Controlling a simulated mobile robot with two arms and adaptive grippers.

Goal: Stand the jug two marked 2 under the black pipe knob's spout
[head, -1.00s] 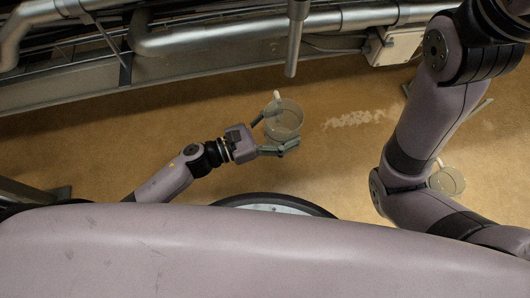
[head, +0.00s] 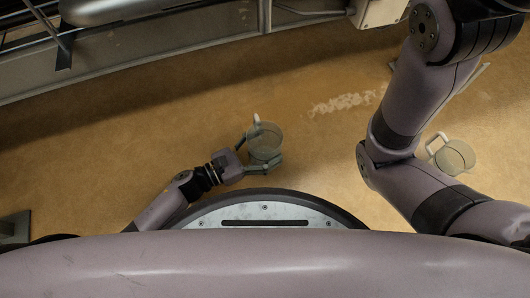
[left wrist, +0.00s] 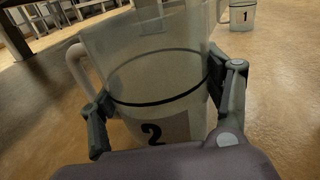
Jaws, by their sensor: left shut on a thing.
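The clear jug two (head: 264,145) is in my left gripper (head: 262,154), its pale handle toward the top of the head view. In the left wrist view the jug (left wrist: 155,75) shows a black 2 on a pale label and a dark ring line. The fingers of my left gripper (left wrist: 165,115) press on both its sides. It looks upright and empty; I cannot tell its height above the floor. A vertical grey pipe end (head: 265,15), perhaps the spout, shows at the top of the head view, apart from the jug. The black knob is not clearly seen. My right gripper is out of view.
Another clear jug (head: 455,156) stands on the floor at the right, beside my right arm; its label 1 shows in the left wrist view (left wrist: 243,15). Pipes and a metal rail (head: 150,45) line the back. The tan floor between is mostly clear, with a pale patch (head: 345,103).

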